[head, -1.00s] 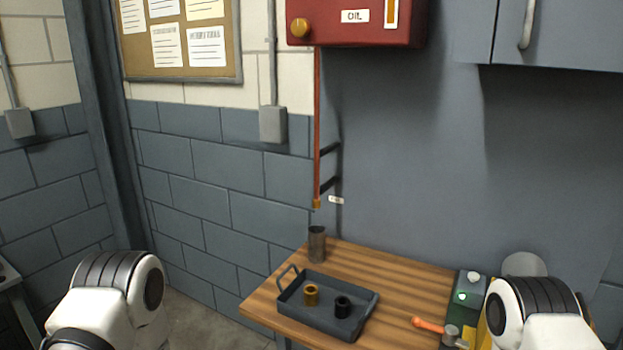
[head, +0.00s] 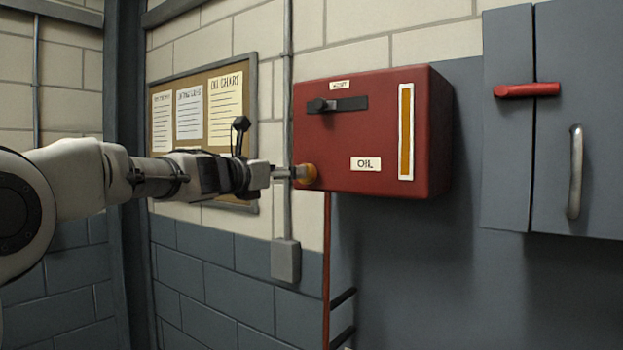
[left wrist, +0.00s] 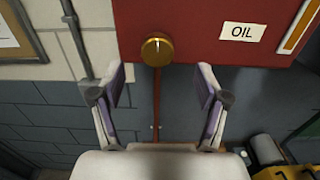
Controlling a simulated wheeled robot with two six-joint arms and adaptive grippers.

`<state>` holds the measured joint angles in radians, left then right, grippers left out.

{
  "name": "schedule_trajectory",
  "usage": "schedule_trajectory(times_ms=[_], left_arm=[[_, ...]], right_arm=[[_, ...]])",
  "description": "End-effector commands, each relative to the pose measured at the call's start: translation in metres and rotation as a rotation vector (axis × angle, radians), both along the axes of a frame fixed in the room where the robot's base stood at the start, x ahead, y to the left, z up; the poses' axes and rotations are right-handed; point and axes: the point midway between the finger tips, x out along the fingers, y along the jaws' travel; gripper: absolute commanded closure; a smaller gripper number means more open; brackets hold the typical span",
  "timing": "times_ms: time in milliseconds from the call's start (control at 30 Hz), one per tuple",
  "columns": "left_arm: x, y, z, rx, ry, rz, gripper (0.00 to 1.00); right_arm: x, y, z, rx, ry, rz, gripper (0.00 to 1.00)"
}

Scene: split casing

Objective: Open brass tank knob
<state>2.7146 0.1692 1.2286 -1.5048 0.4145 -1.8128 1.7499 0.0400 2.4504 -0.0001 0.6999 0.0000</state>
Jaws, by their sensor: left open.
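The brass knob (head: 309,175) sits at the lower left of the front of the red oil tank (head: 375,135). In the left wrist view the round knob (left wrist: 157,49) has a pale mark at its top. My left gripper (head: 289,172) reaches in from the left, its tips close to the knob. In the left wrist view the gripper (left wrist: 161,78) is open and empty, with the knob centred just beyond the gap between its fingers. Whether a finger touches the knob I cannot tell. My right gripper is not in view.
A black lever (head: 337,104) is on the tank's upper front, with a sight gauge (head: 406,132) at its right. A red pipe (head: 326,265) runs down below the knob. A noticeboard (head: 203,105) hangs behind my left arm. Grey cabinets (head: 580,140) stand at right.

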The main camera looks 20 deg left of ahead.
Motion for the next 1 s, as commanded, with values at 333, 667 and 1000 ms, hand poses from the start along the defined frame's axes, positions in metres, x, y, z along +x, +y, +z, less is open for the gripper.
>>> schedule_trajectory(times_ms=[333, 667, 1000], left_arm=[[0.058, -0.022, 0.002, 0.001, 0.008, -0.001, 0.25], [0.072, -0.026, -0.004, -0.003, 0.006, -0.001, 0.25], [0.072, -0.026, -0.005, -0.003, 0.007, -0.001, 0.86]], right_arm=[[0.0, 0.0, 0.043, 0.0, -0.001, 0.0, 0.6], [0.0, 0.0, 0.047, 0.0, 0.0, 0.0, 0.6], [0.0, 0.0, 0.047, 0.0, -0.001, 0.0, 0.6]])
